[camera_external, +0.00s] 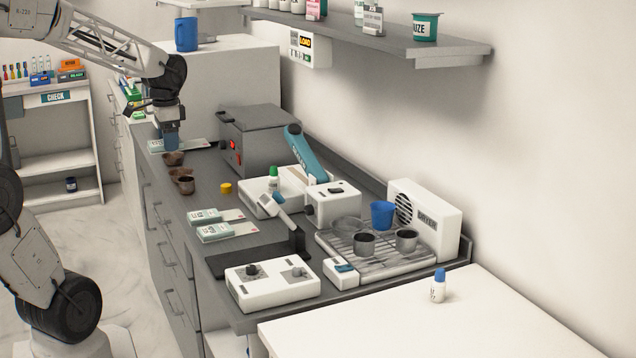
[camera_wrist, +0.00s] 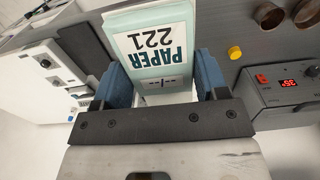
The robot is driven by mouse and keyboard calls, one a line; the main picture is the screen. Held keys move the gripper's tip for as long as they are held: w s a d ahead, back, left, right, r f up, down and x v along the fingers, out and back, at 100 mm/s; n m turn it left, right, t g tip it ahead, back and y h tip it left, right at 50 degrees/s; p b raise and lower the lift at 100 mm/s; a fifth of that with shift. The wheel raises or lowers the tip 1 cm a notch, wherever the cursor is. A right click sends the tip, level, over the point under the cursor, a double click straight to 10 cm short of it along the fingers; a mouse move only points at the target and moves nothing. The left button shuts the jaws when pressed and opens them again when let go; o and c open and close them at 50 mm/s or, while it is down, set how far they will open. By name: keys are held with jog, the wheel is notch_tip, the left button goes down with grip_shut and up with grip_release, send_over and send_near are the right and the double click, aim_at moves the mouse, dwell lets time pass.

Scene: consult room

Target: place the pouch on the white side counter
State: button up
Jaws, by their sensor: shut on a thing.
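My gripper (camera_external: 171,138) is over the far left end of the dark counter, pointing down. In the wrist view its blue fingers (camera_wrist: 160,85) are on either side of a white and pale green pouch (camera_wrist: 150,40) labelled "PAPER 221", and they are shut on it. In the external view the pouch (camera_external: 158,147) shows low beside the fingertips, partly hidden by them; whether it touches the counter I cannot tell.
Brown cups (camera_external: 181,180) and a yellow cap (camera_external: 226,188) are near the gripper. A grey box with a red display (camera_external: 235,150) stands behind. Two similar packs (camera_external: 213,232) lie mid-counter. A blue-capped bottle (camera_external: 438,287) stands on the white counter, otherwise clear.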

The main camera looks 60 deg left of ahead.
jog(key=w+d+m, duration=0.5)
jog(key=w+d, duration=0.4)
jog(key=d, duration=0.5)
jog(key=w+d+m, duration=0.4)
jog(key=w+d, duration=0.4)
jog(key=d, duration=0.5)
jog(key=s+d+m, duration=0.3)
jog(key=d+m, duration=0.6)
jog(key=d, duration=2.4)
notch_tip(320, 180, down, 17)
jog(key=shift+f, duration=0.55)
jog(key=w+d, duration=0.2)
jog(key=w, duration=0.2)
jog(key=w+d+f, duration=0.1)
jog(key=w+d, duration=0.2)
jog(key=w, duration=0.2)
jog(key=w+d, duration=0.3)
jog(key=w, duration=0.1)
jog(key=shift+w+d+f, duration=0.1)
jog(key=shift+w+f, duration=0.15)
jog(key=shift+w, duration=0.15)
